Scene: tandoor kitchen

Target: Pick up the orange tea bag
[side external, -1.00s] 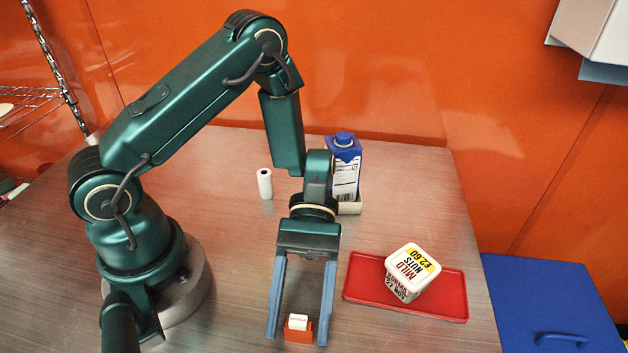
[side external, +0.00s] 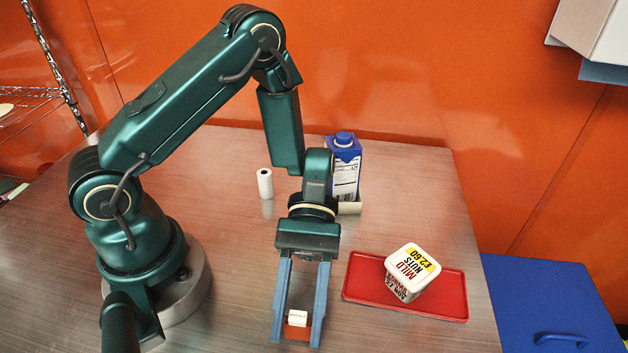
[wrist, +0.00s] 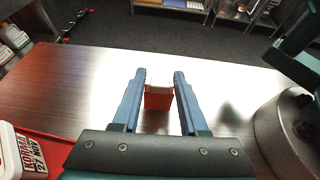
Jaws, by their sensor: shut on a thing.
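The orange tea bag (side external: 297,332) with a white label on top stands between the two blue fingers of my gripper (side external: 298,333), low at the table's front. In the wrist view the orange tea bag (wrist: 158,100) sits between the fingertips of my gripper (wrist: 160,88). The fingers are shut on it, one on each side. The fingers hide its side faces. I cannot tell whether it touches the table.
A red tray (side external: 450,291) holding a white tub (side external: 412,270) lies to the right of my gripper. A blue-capped carton (side external: 346,172) and a small white cylinder (side external: 265,184) stand behind.

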